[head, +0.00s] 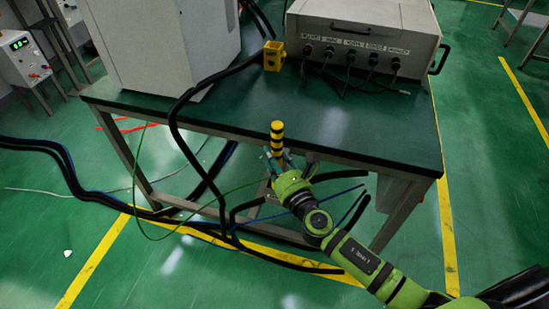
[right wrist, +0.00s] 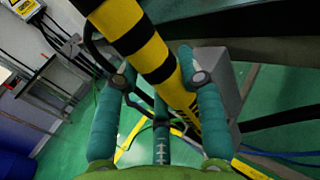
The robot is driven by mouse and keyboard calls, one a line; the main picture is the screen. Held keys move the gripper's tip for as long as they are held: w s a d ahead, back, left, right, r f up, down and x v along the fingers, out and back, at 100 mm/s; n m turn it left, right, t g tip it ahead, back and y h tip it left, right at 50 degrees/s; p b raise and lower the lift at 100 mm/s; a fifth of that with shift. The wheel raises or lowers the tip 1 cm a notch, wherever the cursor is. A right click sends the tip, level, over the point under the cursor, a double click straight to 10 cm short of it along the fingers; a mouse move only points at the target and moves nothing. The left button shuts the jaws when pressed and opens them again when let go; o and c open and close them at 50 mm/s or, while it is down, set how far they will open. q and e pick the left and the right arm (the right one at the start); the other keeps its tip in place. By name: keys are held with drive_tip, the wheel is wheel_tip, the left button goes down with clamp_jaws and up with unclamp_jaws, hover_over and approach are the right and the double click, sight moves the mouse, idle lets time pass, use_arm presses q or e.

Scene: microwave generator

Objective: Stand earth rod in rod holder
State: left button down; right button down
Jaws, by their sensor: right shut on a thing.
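The earth rod (head: 277,134) is banded yellow and black. In the head view its upper end stands near upright in front of the table's front edge. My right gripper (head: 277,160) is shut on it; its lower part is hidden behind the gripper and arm. In the right wrist view the rod (right wrist: 155,55) runs slantwise between the teal fingers of the right gripper (right wrist: 162,82). A small yellow block with an opening, apparently the rod holder (head: 273,56), stands on the table behind the rod and apart from it. My left gripper is not in view.
The dark table top (head: 300,118) is bare between its front edge and the holder. A grey box with cables (head: 365,30) stands right of the holder, a large white cabinet (head: 160,45) left. A thick black cable (head: 172,115) hangs over the front edge.

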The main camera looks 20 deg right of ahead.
drive_tip(key=c, duration=0.7)
unclamp_jaws()
drive_tip(key=s+d, duration=0.1)
drive_tip(key=s, duration=1.1)
drive_tip(key=shift+d, duration=0.35)
drive_tip(key=shift+w, duration=0.1)
